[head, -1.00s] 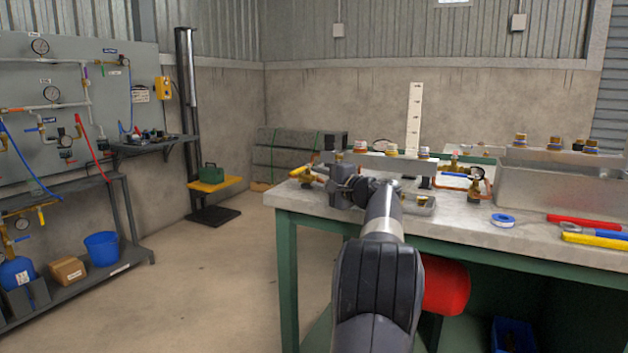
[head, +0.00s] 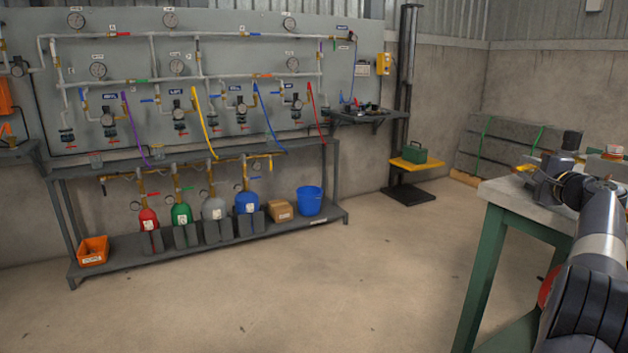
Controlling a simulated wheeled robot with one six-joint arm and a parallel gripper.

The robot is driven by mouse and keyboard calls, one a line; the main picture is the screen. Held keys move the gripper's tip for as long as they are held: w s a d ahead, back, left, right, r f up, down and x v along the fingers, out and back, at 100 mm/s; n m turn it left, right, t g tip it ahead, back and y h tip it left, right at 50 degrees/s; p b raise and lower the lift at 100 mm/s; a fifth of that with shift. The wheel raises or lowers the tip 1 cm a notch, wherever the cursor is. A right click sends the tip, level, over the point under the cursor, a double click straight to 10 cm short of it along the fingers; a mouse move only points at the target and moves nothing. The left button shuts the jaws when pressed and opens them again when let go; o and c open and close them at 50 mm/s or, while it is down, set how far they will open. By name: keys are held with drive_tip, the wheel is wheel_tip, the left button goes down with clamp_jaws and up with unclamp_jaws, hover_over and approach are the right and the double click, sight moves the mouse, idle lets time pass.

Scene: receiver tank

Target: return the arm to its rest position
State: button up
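My arm (head: 590,270) is at the right edge of the head view, reaching forward over the near left corner of the workbench (head: 505,198). Its end, with my gripper (head: 553,182), is a dark cluster just above or at the bench top. The fingers cannot be made out against the dark parts there, so I cannot tell whether they are open or shut, or whether they hold anything. A yellow-handled fitting (head: 526,168) lies close to the left of the gripper.
A gauge panel (head: 230,70) with hoses stands at the left. Below it, a shelf (head: 115,268) holds several bottles, an orange bin (head: 93,250) and a blue bucket (head: 310,201). The floor between is clear.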

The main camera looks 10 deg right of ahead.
drive_tip(key=shift+w, duration=1.3)
drive_tip(key=s, duration=1)
drive_tip(key=shift+s+a, duration=0.25)
drive_tip(key=shift+s, duration=0.15)
drive_tip(key=w, duration=1)
drive_tip(key=shift+w+d, duration=0.15)
drive_tip(key=shift+d, duration=0.1)
drive_tip(key=shift+w, duration=0.4)
drive_tip(key=shift+w+f+m+h+b, duration=0.1)
drive_tip(key=shift+m+h+b, duration=0.3)
drive_tip(key=shift+h, duration=0.2)
drive_tip(key=shift+w+m+g+h, duration=0.35)
drive_tip(key=shift+m+h, duration=0.45)
drive_tip(key=shift+h, duration=0.4)
